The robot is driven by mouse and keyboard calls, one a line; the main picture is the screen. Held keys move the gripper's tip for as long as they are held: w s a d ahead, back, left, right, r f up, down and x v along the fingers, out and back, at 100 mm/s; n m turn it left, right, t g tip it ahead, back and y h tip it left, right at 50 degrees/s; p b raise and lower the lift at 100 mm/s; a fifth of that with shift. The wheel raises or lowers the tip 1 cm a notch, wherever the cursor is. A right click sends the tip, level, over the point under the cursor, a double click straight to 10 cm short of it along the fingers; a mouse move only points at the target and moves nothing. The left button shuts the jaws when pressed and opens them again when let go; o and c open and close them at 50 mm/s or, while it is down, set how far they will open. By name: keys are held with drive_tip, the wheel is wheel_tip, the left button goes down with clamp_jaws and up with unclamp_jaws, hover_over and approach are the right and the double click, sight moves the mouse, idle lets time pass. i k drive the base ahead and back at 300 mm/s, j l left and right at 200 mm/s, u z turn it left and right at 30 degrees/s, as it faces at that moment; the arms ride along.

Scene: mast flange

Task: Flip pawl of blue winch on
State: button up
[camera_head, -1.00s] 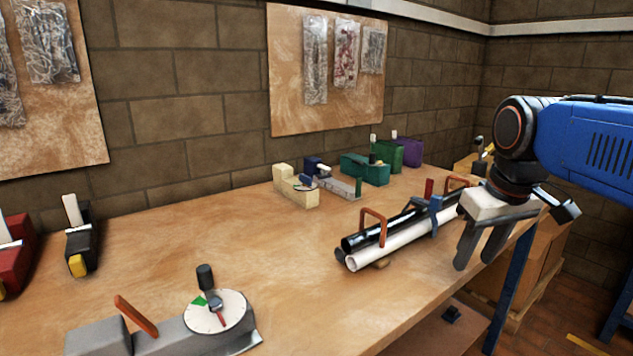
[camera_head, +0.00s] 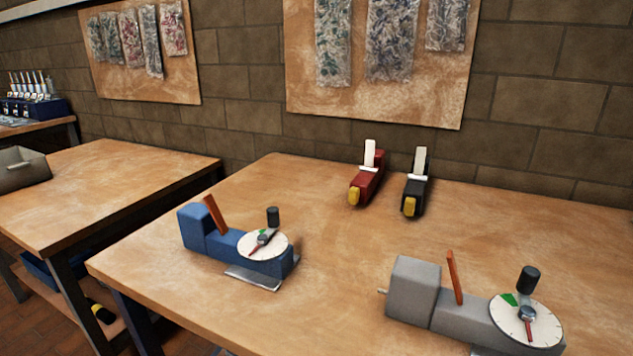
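The blue winch (camera_head: 215,232) stands on the left part of the near workbench. It has a blue block body, an orange-red lever (camera_head: 215,214) tilted up to the left, which looks like its pawl, and a white dial (camera_head: 263,246) with a red and dark pointer and a black upright knob (camera_head: 273,216). A metal plate (camera_head: 254,278) lies at its front base. Whether the lever is engaged I cannot tell. My gripper is not in view now.
A grey winch (camera_head: 413,288) with a similar lever and dial stands to the right. A red tool (camera_head: 366,180) and a black tool (camera_head: 414,190) lie at the back. The bench (camera_head: 320,250) is clear between them. Another table (camera_head: 110,180) stands to the left across a gap.

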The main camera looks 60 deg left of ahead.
sight(210, 200)
drive_tip(key=l+u, duration=0.1)
drive_tip(key=u, duration=0.7)
drive_tip(key=l+u, duration=0.1)
drive_tip(key=u, duration=0.35)
drive_tip(key=j+u, duration=0.2)
drive_tip(key=u, duration=1.15)
drive_tip(key=k+j, duration=0.25)
drive_tip(key=j, duration=0.3)
drive_tip(key=i+l, duration=0.15)
drive_tip(key=l, duration=0.15)
drive_tip(key=i+l, duration=0.15)
drive_tip(key=l, duration=0.2)
